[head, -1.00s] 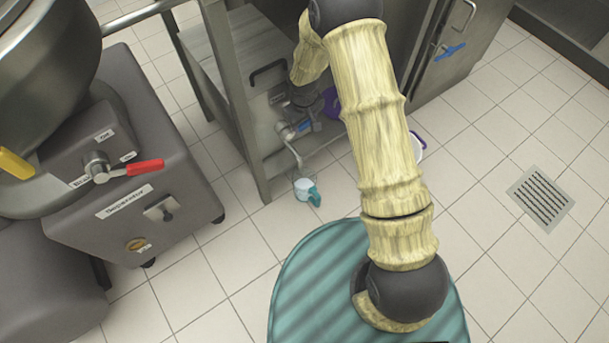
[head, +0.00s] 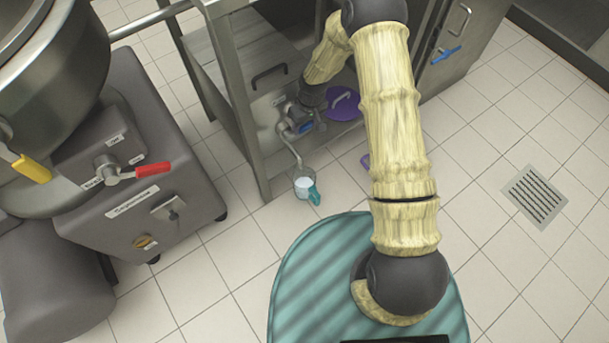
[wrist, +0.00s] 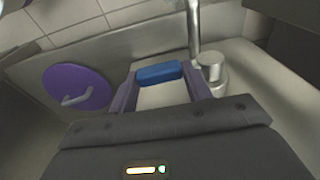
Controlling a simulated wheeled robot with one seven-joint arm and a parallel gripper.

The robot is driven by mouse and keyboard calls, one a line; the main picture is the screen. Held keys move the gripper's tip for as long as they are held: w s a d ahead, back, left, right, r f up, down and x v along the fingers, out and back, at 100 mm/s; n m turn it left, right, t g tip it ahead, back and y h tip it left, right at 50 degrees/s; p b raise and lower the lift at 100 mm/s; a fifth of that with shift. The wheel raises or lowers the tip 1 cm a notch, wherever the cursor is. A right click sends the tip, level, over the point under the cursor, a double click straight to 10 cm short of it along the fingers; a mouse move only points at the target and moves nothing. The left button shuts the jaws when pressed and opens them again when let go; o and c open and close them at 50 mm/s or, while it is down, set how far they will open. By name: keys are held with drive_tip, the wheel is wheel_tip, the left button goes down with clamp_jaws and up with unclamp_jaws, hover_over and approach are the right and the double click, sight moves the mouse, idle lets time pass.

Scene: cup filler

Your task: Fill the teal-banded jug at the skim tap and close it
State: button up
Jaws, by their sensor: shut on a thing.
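The jug (head: 302,187), pale with a teal handle, stands upright on the floor under the tap's bent spout (head: 296,158). I cannot tell how full it is or whether liquid is running. The tap's blue lever (head: 306,127) is at the low steel cabinet front; it also shows in the wrist view (wrist: 159,73). My gripper (wrist: 161,78) is shut on the blue lever, one finger on each side. In the head view, my arm's wrist hides much of the gripper.
A purple lid (head: 344,104) with a light handle lies near the tap. Another purple item (head: 365,161) is mostly hidden by my arm. A grey machine (head: 135,195) with a red lever stands at left. A floor drain (head: 535,196) and clear tiles lie at right.

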drive_tip(key=shift+f, duration=0.15)
drive_tip(key=o, duration=1.1)
drive_tip(key=shift+f, duration=0.1)
drive_tip(key=shift+a, duration=0.1)
drive_tip(key=shift+s, duration=0.1)
drive_tip(key=shift+s+d+r+p, duration=0.1)
drive_tip(key=shift+d+r+p, duration=0.4)
drive_tip(key=shift+r+p, duration=1.6)
drive_tip(key=shift+s+d+r+p, duration=0.1)
drive_tip(key=shift+d+r+p, duration=0.45)
drive_tip(key=shift+r, duration=3.1)
drive_tip(key=shift+s+d+r+p, duration=0.1)
drive_tip(key=shift+d+r+p, duration=0.3)
drive_tip(key=shift+r+p, duration=1.75)
